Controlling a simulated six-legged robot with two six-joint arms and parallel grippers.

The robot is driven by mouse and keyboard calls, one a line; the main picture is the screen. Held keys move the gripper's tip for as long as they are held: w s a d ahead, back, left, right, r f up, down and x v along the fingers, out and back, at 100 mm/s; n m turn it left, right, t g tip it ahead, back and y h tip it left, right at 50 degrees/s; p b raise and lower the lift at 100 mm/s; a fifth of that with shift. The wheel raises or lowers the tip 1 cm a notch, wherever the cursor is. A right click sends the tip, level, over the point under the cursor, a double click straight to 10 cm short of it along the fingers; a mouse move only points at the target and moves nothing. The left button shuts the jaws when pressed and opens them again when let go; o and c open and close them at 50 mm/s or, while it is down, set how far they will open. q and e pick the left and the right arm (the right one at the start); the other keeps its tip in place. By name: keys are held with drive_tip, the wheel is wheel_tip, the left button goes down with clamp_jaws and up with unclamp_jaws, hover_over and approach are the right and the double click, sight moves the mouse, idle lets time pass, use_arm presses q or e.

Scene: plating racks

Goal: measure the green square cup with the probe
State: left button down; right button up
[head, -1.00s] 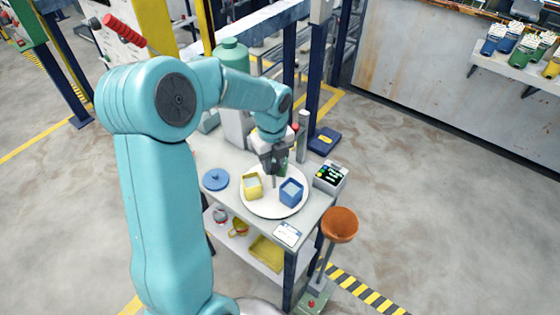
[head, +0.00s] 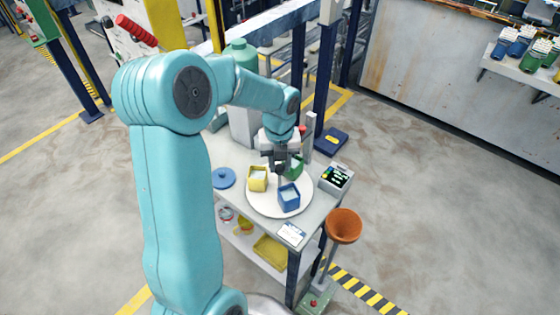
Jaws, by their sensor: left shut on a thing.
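The green square cup (head: 294,169) stands at the back right of a round white plate (head: 262,204), partly hidden by my left gripper. A yellow square cup (head: 257,180) and a blue square cup (head: 289,198) stand on the same plate. My left gripper (head: 281,163) points down just left of the green cup, shut on a thin dark thing that looks like the probe (head: 280,177). Its tip shows low between the cups; I cannot tell whether it touches anything. A meter with a lit display (head: 337,178) sits right of the plate. My right gripper is not in view.
Open floor lies right.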

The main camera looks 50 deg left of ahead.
use_arm(q)
drive_tip(key=shift+s+d+f, duration=0.15)
drive_tip(key=shift+d+f, duration=0.1)
idle(0.3)
drive_tip(key=c, duration=0.8)
unclamp_jaws()
drive_tip(key=shift+r, duration=0.2)
drive_tip(key=shift+a+r, duration=0.15)
wheel_tip(320, 180, up, 16)
drive_tip(key=shift+b, duration=0.3)
drive_tip(key=shift+d, duration=0.2)
